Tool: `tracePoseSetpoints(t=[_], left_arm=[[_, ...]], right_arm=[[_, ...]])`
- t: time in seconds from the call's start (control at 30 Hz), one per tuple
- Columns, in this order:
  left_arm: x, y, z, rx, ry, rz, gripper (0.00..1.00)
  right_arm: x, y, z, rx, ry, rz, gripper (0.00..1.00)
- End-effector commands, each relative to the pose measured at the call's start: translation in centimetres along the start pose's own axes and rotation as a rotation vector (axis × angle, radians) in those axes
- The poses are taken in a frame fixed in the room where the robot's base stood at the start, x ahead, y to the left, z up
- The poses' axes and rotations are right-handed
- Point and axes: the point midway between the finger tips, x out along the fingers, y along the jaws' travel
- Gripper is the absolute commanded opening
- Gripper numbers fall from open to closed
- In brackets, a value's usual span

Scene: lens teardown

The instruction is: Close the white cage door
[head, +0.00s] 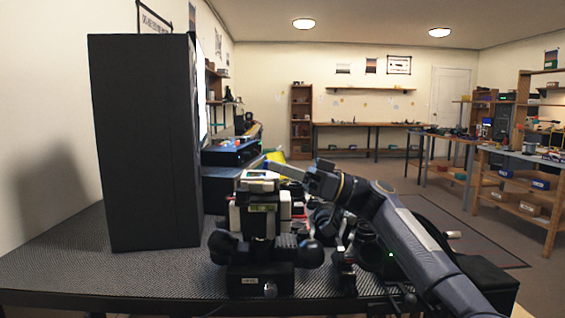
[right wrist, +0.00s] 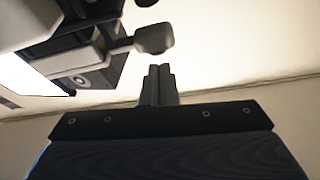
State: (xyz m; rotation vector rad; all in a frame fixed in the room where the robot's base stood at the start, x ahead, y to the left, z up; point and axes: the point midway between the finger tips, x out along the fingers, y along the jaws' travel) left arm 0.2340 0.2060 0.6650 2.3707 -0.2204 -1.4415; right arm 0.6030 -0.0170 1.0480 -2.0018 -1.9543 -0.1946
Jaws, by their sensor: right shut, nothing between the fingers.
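I cannot clearly make out a white cage door in either view. A tall black cabinet (head: 145,145) stands on the left of the table, its side toward me. A narrow bright white strip (head: 202,95) shows past its right edge; I cannot tell whether it is the door. My right gripper (head: 268,165) reaches in from the right, above a microscope-like device and apart from the cabinet. In the right wrist view its fingers (right wrist: 158,84) are shut and empty, below and beside a rounded grey knob (right wrist: 154,39) on a bracket. My left gripper is not in view.
The black device with round knobs (head: 265,275) stands at the table's front middle, with more dark equipment crowded to its right. The textured tabletop (head: 140,270) is bare in front of the cabinet. Shelves and benches (head: 530,165) stand farther off at the right.

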Motion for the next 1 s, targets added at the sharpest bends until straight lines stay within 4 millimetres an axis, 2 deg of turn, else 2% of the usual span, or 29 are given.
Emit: tracePoseSetpoints(t=[0.3,1.0], left_arm=[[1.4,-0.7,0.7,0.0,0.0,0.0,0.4],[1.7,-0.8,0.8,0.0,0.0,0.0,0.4]], right_arm=[[-0.6,-0.1,1.5,-0.039,0.001,-0.013,0.0],[-0.6,-0.2,1.9,-0.037,-0.002,-0.014,0.0]])
